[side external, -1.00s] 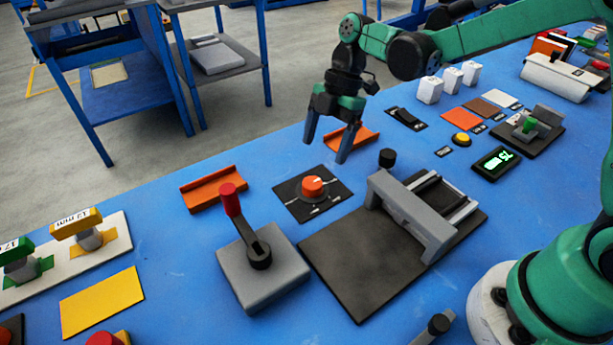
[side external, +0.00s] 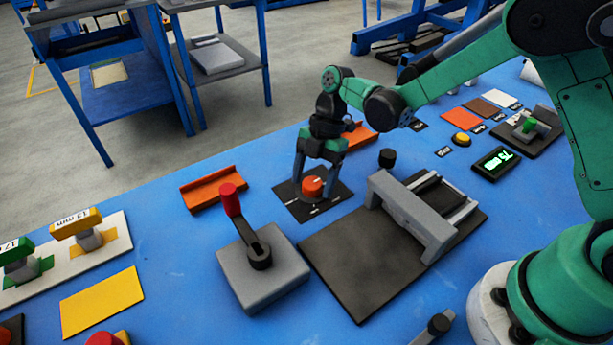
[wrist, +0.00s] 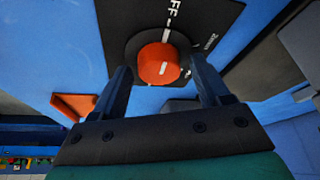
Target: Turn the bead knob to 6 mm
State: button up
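The orange-red bead knob (side external: 312,188) sits on a dark dial plate (side external: 332,203) with white marks. In the wrist view the knob (wrist: 158,64) has a white pointer line that lines up roughly with the mark beside lettering ending in "FF". A "2 mm" label shows on the plate to the right; no 6 mm label can be read. My gripper (side external: 316,184) is lowered over the knob, one finger on each side. In the wrist view its fingers (wrist: 160,80) are spread, with gaps to the knob, and hold nothing.
A grey block with a red-tipped lever (side external: 262,268) stands in front. A dark plate with a grey bridge (side external: 410,218) lies to the right, with a black knob (side external: 387,158) behind it. An orange channel (side external: 213,188) lies left. A small display (side external: 496,163) glows green.

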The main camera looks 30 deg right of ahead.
grip_shut()
jog(key=shift+m, duration=0.4)
jog(key=m+t, duration=0.2)
jog(key=m, duration=0.2)
jog(key=shift+s+m, duration=0.1)
jog(key=shift+m, duration=0.2)
jog(key=m+t, duration=0.2)
jog(key=m, duration=0.3)
jog(key=shift+s, duration=0.1)
jog(key=shift+m, duration=0.4)
jog(key=shift+h, duration=0.3)
